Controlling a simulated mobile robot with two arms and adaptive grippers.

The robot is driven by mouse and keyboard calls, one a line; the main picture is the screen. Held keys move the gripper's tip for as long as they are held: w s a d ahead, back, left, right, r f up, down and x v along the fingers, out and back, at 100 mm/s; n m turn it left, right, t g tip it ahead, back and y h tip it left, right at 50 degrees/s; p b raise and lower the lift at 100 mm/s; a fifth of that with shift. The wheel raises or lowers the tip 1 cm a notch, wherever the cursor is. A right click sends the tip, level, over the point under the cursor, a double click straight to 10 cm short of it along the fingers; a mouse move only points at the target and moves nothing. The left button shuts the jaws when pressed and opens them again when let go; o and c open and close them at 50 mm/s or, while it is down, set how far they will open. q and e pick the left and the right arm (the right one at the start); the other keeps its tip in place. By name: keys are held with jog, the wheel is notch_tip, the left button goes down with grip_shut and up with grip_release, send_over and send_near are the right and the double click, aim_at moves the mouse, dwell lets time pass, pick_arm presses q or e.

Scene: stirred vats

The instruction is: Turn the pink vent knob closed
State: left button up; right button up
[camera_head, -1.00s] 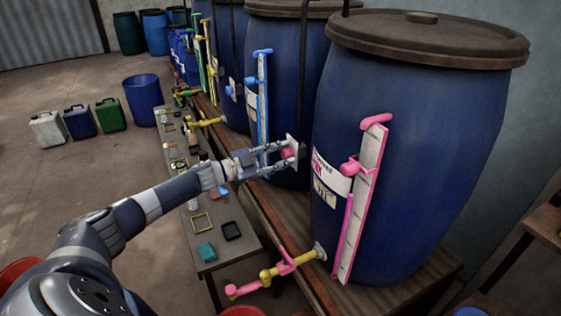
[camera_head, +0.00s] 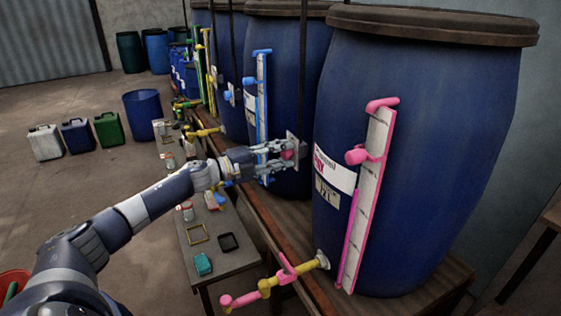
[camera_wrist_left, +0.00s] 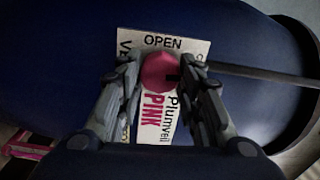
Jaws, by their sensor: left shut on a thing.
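The pink vent knob (camera_wrist_left: 159,72) sits on a white label plate (camera_wrist_left: 191,48) on a blue vat. The plate reads OPEN above the knob and PINK Plumveil below it; a word at its right edge is cut off by my finger. A dark mark shows on the knob's right side. My left gripper (camera_wrist_left: 160,80) is shut on the knob, one finger on each side. In the head view my left gripper (camera_head: 284,155) reaches the same plate (camera_head: 298,146) from the left, and the knob shows pink between the fingertips. My right gripper is not in view.
The near blue vat (camera_head: 430,150) carries a pink-trimmed gauge (camera_head: 370,190) and a yellow and pink tap (camera_head: 268,285), right of my gripper. A blue-trimmed gauge (camera_head: 262,105) stands close behind it. A low table (camera_head: 232,262) with small items lies below my forearm.

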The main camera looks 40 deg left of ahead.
pick_arm(q)
jog(key=shift+m+b, duration=0.3)
jog(key=shift+m, duration=0.2)
jog(key=o, duration=1.1)
jog(key=shift+c, duration=0.2)
jog(key=shift+s+a+f, duration=0.15)
jog(key=shift+s+a, duration=0.15)
jog(key=shift+s, duration=0.25)
jog(key=v, duration=1)
jog(key=shift+s+a, duration=0.15)
jog(key=shift+s, duration=0.15)
